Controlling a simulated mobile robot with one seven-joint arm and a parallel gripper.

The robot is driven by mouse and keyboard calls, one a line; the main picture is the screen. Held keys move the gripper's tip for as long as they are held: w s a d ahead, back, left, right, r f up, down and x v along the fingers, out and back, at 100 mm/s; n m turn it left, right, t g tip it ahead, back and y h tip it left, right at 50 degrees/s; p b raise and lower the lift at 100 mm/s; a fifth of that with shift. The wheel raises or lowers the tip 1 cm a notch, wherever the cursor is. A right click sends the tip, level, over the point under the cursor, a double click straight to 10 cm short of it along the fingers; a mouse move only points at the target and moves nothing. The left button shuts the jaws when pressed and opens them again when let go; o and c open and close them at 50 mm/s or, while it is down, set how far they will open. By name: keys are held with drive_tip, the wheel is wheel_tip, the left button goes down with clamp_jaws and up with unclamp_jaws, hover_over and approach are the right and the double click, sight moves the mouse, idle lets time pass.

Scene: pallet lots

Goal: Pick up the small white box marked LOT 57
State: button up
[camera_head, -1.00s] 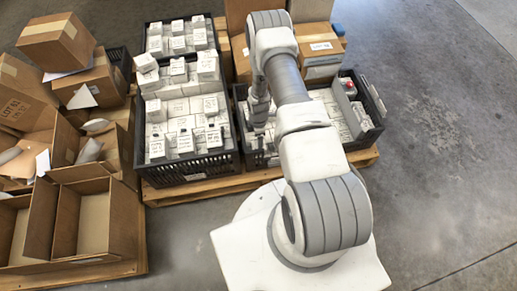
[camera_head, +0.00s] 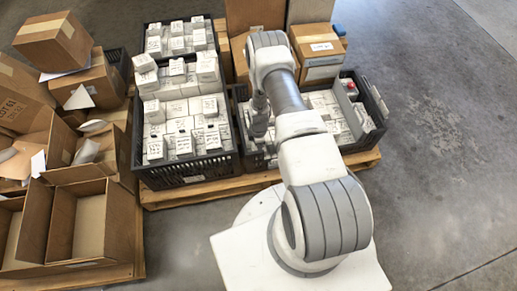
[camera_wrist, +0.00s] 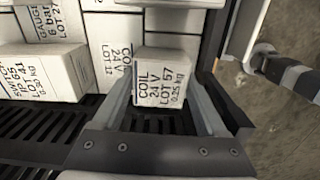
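The small white box marked LOT 57 (camera_wrist: 161,77), also reading COIL 24 V, stands between the fingers of my gripper (camera_wrist: 161,88) in the wrist view. One finger is on each side of it, close to its side faces. The fingers look open around it, and I cannot tell whether either touches. Its printed face is toward the wrist camera. In the head view my gripper (camera_head: 259,125) is low at the left part of the right black crate (camera_head: 378,105). The LOT 57 box cannot be made out there.
Other white boxes stand close behind and left of it, including one marked LOT 41 (camera_wrist: 45,72). Bare slatted crate floor (camera_wrist: 60,122) lies in front. The crate wall is close on the right. A fuller black crate (camera_head: 190,172) stands left, cardboard cartons (camera_head: 318,50) behind.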

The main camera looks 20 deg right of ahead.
drive_tip(key=c, duration=0.7)
drive_tip(key=shift+r, duration=0.1)
